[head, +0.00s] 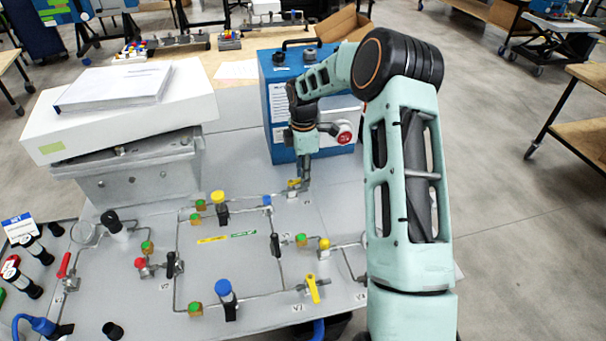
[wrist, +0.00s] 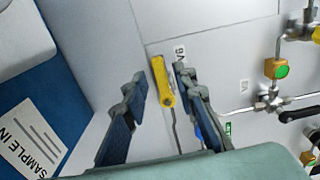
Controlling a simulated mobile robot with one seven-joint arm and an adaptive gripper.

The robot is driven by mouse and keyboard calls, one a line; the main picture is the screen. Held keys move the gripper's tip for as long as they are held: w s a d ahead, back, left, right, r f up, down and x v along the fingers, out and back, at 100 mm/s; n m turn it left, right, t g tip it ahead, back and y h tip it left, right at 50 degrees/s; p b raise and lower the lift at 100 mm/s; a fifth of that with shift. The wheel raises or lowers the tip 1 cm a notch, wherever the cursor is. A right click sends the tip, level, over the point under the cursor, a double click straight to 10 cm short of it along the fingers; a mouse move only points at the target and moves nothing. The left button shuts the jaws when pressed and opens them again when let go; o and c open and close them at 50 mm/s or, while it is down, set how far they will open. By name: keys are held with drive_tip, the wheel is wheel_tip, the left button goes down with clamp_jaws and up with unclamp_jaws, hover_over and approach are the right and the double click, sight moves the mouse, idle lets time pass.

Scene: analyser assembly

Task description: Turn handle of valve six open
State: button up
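The yellow handle of valve six (wrist: 162,82) lies between my two fingers in the wrist view, beside a label (wrist: 181,53) that seems to read V6. My gripper (wrist: 158,78) is open around it. A gap shows on the left, and the right finger is close to the handle; I cannot tell whether it touches. In the head view my gripper (head: 305,168) points down at the back of the panel (head: 262,318), and the handle (head: 293,183) shows just left of the fingertips, partly hidden.
A blue analyser box (head: 281,138) stands right behind my gripper; its blue side fills the left of the wrist view. Pipes and other valves, including a yellow handle (head: 312,289) near the front, spread across the panel. A grey box (head: 140,185) stands at left.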

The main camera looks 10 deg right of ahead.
wheel_tip(320, 180, up, 12)
idle(0.7)
drive_tip(key=shift+w+r, duration=0.1)
